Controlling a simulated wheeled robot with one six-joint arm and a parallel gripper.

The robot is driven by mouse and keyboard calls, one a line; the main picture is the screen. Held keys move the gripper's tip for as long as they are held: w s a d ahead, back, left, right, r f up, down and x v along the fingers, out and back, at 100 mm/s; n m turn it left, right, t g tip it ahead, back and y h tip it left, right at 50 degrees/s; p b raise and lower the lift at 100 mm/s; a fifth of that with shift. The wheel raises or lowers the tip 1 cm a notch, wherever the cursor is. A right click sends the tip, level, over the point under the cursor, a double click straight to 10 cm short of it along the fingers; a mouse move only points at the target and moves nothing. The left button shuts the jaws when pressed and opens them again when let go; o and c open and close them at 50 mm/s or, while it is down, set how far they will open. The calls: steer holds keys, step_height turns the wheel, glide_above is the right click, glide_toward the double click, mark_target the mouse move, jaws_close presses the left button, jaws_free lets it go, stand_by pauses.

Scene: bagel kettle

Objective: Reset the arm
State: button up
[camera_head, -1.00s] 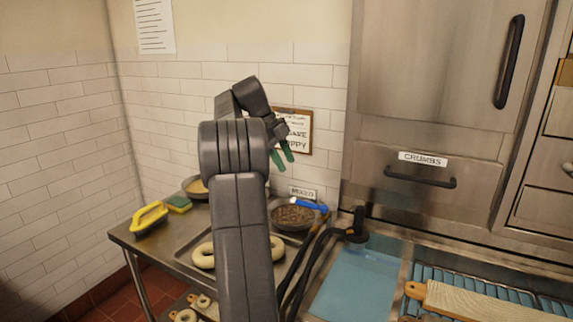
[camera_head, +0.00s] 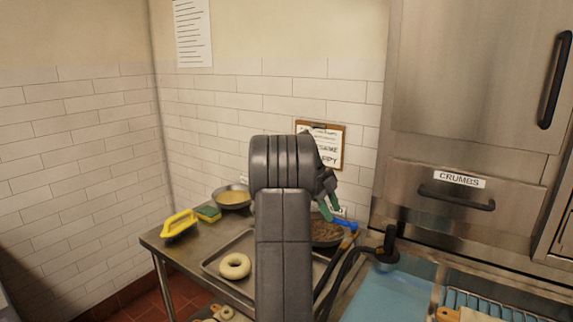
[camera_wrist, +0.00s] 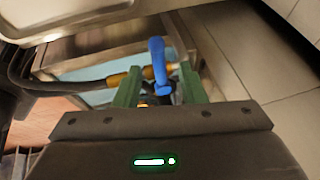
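My arm rises from the bottom of the head view and bends over toward the back wall. My gripper (camera_head: 325,211) has green fingers that point down, partly hidden behind my arm. In the wrist view my gripper (camera_wrist: 158,88) is open, with a clear gap between its green fingers. A blue-levered sprayer (camera_wrist: 158,62) with a brass-coloured part shows between and beyond the fingers. In the head view the sprayer's blue part (camera_head: 345,225) is just below and right of the fingertips. I see nothing gripped.
A tray (camera_head: 222,277) with a bagel (camera_head: 235,266) lies on the steel table. Behind stand a yellow-filled bowl (camera_head: 233,197), a sponge (camera_head: 208,212), a yellow-handled brush (camera_head: 179,223) and a dark-filled bowl (camera_head: 325,232). A black hose curves by the blue water (camera_head: 400,295). The CRUMBS drawer (camera_head: 460,200) is right.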

steer(key=shift+x, duration=1)
steer(key=shift+r, duration=0.1)
steer(key=v, duration=1.4)
steer(key=x, duration=1.4)
steer(key=shift+s, duration=0.1)
steer(key=shift+s+a+f+n+b, duration=0.1)
steer(key=shift+f+n+b, duration=0.2)
steer(key=shift+n, duration=0.2)
steer(key=shift+s+a+r+n+t+b, duration=0.2)
steer(key=shift+s+n+t+b, duration=0.1)
steer(key=shift+s+n+t, duration=0.3)
steer(key=shift+r, duration=0.1)
